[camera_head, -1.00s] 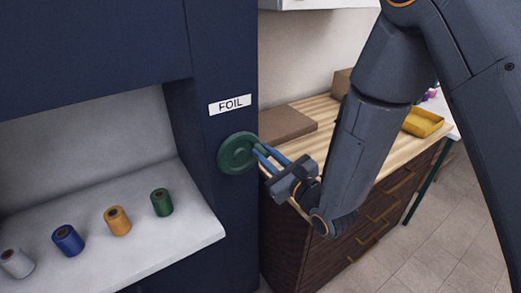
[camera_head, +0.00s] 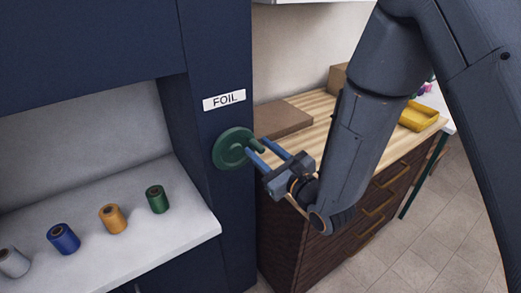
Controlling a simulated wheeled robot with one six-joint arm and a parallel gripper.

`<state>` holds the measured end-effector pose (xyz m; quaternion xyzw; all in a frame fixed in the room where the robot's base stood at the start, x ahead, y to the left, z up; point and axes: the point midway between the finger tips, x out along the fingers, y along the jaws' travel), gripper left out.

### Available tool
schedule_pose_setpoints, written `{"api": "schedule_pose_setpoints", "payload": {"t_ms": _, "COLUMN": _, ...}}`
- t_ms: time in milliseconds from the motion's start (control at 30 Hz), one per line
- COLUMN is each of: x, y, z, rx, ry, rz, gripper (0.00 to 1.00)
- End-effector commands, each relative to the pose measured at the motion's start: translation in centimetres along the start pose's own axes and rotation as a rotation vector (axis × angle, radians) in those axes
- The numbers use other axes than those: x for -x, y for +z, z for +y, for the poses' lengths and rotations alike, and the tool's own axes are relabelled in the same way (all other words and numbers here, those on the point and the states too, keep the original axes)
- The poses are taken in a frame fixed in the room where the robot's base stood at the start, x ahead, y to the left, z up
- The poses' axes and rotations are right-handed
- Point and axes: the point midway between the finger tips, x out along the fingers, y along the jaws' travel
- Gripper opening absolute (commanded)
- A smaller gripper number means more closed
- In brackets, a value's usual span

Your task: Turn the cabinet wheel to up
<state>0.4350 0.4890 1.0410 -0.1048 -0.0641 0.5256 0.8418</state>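The cabinet wheel (camera_head: 230,149) is a round dark green disc with a small knob (camera_head: 259,145) standing out on its right side. It is mounted on the side of the dark blue cabinet (camera_head: 217,55), below a white label reading FOIL (camera_head: 224,99). My gripper (camera_head: 258,150) points left at the wheel. I cannot tell whether a finger touches the wheel or knob.
Several thread spools, including green (camera_head: 157,198) and orange (camera_head: 112,218), stand on the cabinet's white shelf (camera_head: 188,226). A wooden counter (camera_head: 319,107) with drawers stands behind my arm. Floor (camera_head: 437,235) shows at right.

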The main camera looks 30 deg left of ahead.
Motion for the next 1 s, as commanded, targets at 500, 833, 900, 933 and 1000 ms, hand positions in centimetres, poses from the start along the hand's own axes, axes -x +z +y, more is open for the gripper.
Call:
{"api": "schedule_pose_setpoints", "payload": {"t_ms": 500, "x": 7.0, "y": -0.2, "z": 0.0, "rx": -0.001, "ry": -0.001, "rz": 0.002, "gripper": 0.35}}
{"api": "schedule_pose_setpoints", "payload": {"t_ms": 833, "x": 7.4, "y": -0.1, "z": 0.0, "rx": 0.0, "ry": 0.0, "rz": 0.001, "gripper": 0.35}}
{"api": "schedule_pose_setpoints", "payload": {"t_ms": 900, "x": 7.3, "y": -0.1, "z": 0.0, "rx": -0.001, "ry": 0.0, "rz": 0.001, "gripper": 0.35}}
{"api": "schedule_pose_setpoints", "payload": {"t_ms": 933, "x": 7.3, "y": -0.1, "z": 0.0, "rx": -0.001, "ry": 0.0, "rz": 0.001, "gripper": 0.35}}
{"api": "schedule_pose_setpoints", "payload": {"t_ms": 1000, "x": 7.3, "y": -0.1, "z": 0.0, "rx": -0.001, "ry": 0.0, "rz": 0.002, "gripper": 0.35}}
